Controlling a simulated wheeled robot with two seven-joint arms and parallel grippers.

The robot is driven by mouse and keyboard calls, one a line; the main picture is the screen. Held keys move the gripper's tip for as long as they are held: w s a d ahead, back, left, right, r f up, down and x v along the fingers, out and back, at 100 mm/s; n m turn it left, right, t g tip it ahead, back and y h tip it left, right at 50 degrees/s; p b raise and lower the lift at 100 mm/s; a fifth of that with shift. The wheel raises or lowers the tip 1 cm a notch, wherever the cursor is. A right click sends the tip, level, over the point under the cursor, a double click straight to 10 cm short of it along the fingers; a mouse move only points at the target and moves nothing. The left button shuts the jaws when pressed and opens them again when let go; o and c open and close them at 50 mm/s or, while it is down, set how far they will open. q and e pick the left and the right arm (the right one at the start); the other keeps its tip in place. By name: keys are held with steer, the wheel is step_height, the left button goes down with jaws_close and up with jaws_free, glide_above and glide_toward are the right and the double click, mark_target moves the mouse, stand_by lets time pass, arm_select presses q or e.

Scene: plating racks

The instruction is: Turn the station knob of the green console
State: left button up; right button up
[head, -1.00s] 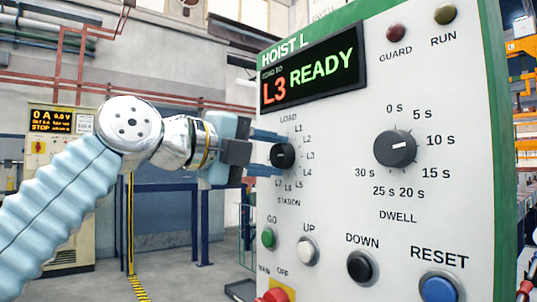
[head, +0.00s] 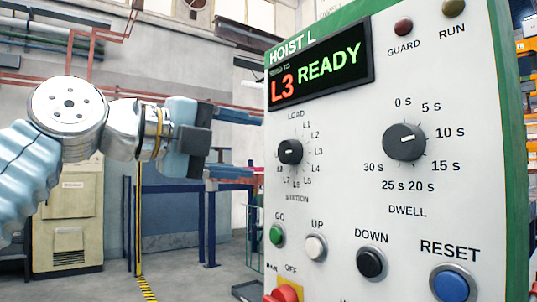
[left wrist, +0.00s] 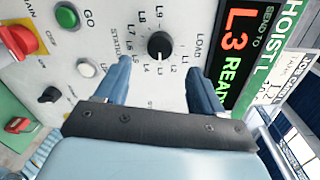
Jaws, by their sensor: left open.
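The green-edged console (head: 345,200) fills the right half of the head view. Its station knob (head: 290,152) is a small black dial under the display (head: 318,76), which reads "L3 READY". My left gripper (head: 237,145) is open with blue fingers, left of the knob and apart from it in the head view. In the left wrist view the knob (left wrist: 159,45) shows beyond and between the two spread fingertips, with nothing between them. My right gripper is not in view.
The larger dwell knob (head: 404,142) sits right of the station knob. Below are the green GO button (head: 277,234), white UP button (head: 316,247), black DOWN button (head: 371,263), blue RESET button (head: 451,285) and a red switch (head: 284,293). Open floor lies left of the console.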

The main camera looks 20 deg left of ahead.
arm_select(q)
steer(key=v, duration=0.7)
stand_by(0.3)
